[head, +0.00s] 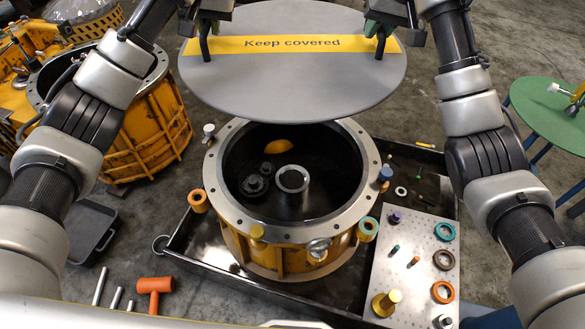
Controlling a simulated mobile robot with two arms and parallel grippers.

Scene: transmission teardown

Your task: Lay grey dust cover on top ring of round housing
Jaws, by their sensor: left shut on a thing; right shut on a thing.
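The grey dust cover (292,85) is a round disc with a yellow "Keep covered" strip and two dark upright handles. My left gripper (207,18) is shut on its left handle, and my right gripper (388,18) is shut on its right handle. Both grippers are partly cut off by the top edge. The cover appears held above and behind the round housing (290,245), hiding the far part of its rim. The housing's silver top ring (222,195) is bare at the front and sides. Inside the open housing are dark gears, a light tube and a yellow part.
The housing stands in a dark tray (190,250). Bolts or plugs stand around its ring. A perforated plate (415,250) with rings and pins lies at right. An orange mallet (154,288) lies front left. Another yellow housing (150,130) is at left, a green table (550,115) at right.

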